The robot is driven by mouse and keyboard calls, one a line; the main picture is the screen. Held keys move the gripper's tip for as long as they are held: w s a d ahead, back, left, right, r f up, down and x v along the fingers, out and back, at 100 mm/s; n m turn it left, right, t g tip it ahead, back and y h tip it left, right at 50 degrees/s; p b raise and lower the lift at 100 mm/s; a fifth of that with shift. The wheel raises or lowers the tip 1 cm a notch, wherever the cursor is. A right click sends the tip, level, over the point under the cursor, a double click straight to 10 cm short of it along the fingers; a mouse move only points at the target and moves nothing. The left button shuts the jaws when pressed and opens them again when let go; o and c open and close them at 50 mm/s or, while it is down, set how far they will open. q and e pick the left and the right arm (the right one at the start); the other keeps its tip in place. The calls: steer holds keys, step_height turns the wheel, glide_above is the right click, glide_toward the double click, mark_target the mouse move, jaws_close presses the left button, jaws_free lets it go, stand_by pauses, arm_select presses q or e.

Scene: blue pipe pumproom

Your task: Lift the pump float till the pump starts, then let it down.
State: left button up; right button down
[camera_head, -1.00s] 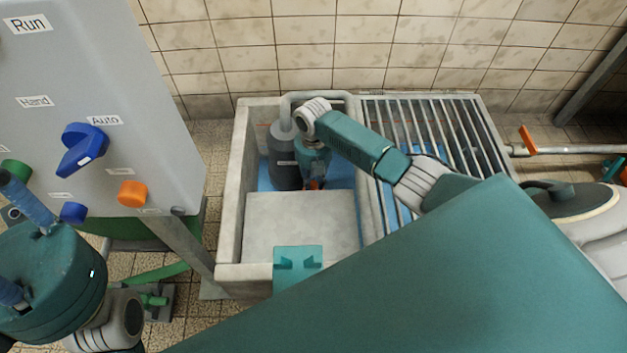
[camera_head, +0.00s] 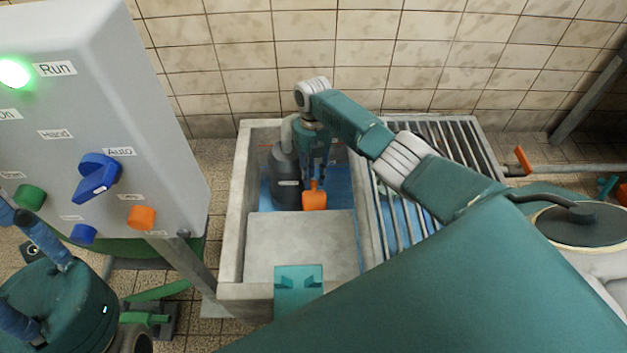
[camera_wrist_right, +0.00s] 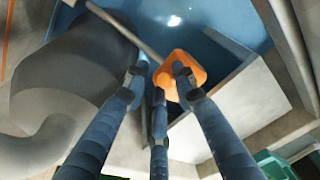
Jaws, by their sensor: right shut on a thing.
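The orange pump float (camera_head: 314,197) hangs below my right gripper (camera_head: 315,178), inside the concrete sump (camera_head: 240,205). My right gripper is shut on the float's upper part or stem; the exact contact is hard to see. In the right wrist view the float (camera_wrist_right: 190,68) shows between the finger ends, above blue water. The dark grey pump (camera_head: 285,178) stands just left of the float. On the grey control box, the green lamp (camera_head: 13,73) beside the "Run" label is lit. My left gripper (camera_head: 25,265) is partly in view at the lower left, away from the float.
The control box (camera_head: 130,110) with its blue selector knob (camera_head: 97,178) stands left of the sump. A metal grating (camera_head: 455,150) covers the sump's right part. A pale slab (camera_head: 300,240) covers its front. A teal bracket (camera_head: 298,285) sits at the front rim.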

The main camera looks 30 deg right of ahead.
steer(key=shift+w+d+r, duration=0.1)
steer(key=shift+w+d, duration=0.4)
steer(key=shift+d, duration=0.05)
steer(key=c, duration=1.6)
jaws_free()
steer(key=shift+o, duration=0.2)
steer(key=shift+f, duration=0.2)
steer(key=shift+s+a+r, duration=0.1)
steer(key=shift+a, duration=0.05)
steer(key=shift+r, duration=0.25)
step_height(320, 180, up, 11)
steer(key=w, duration=0.1)
steer(key=shift+w+d+r, duration=0.15)
steer(key=shift+w+d, duration=0.05)
steer(key=shift+d, duration=0.2)
